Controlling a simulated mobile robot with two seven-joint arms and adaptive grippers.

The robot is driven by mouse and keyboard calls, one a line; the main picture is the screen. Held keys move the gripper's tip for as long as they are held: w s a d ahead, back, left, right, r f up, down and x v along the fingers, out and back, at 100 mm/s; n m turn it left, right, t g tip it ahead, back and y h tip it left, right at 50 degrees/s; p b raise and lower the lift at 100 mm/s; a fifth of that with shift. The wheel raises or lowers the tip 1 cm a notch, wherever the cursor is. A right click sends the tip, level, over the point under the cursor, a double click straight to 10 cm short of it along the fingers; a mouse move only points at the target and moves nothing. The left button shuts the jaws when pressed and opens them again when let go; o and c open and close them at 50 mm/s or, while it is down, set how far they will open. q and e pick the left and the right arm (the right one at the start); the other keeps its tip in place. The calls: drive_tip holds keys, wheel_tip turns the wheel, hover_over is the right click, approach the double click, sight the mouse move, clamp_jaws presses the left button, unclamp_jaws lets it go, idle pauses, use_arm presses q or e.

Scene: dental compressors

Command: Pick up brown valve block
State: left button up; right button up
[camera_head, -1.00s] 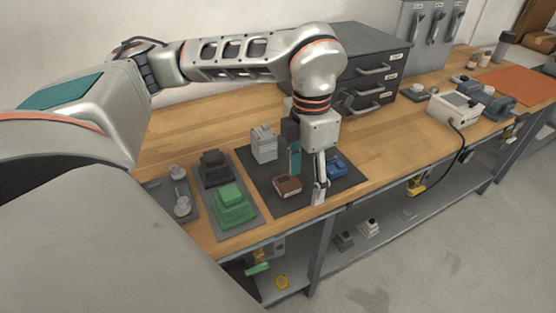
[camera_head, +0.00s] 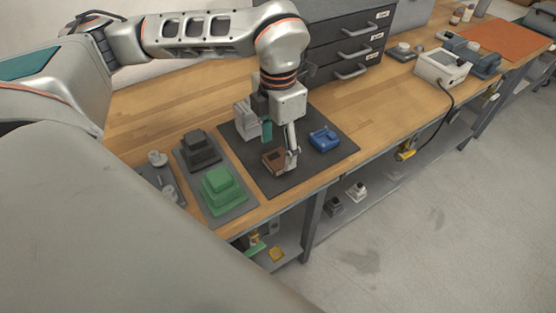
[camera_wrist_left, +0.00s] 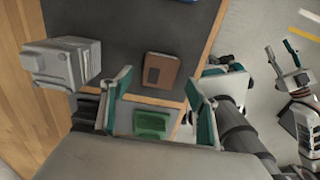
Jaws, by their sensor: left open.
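The brown valve block (camera_head: 271,163) lies on the dark mat (camera_head: 322,165), near the mat's front left part. My left gripper (camera_head: 280,143) points down at it, open, with one finger partly covering its right side. In the left wrist view, the brown block (camera_wrist_left: 161,71) shows just beyond the two teal-padded fingers of my left gripper (camera_wrist_left: 158,80), in line with the gap between them. Nothing is held. My right gripper (camera_wrist_left: 280,49) shows at the right of the left wrist view, over the floor, fingers apart and empty.
On the mat, a light grey block (camera_head: 244,122) stands behind left and a blue block (camera_head: 324,138) sits right. A green stepped block (camera_head: 222,188) and dark block (camera_head: 199,149) are on a tray left. A grey drawer cabinet (camera_head: 345,45) stands behind.

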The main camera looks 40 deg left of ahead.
sight(278, 158)
use_arm(q)
drive_tip(key=shift+f, duration=1.5)
drive_tip(key=c, duration=1.3)
drive_tip(key=shift+c, duration=0.2)
drive_tip(key=shift+r, duration=0.1)
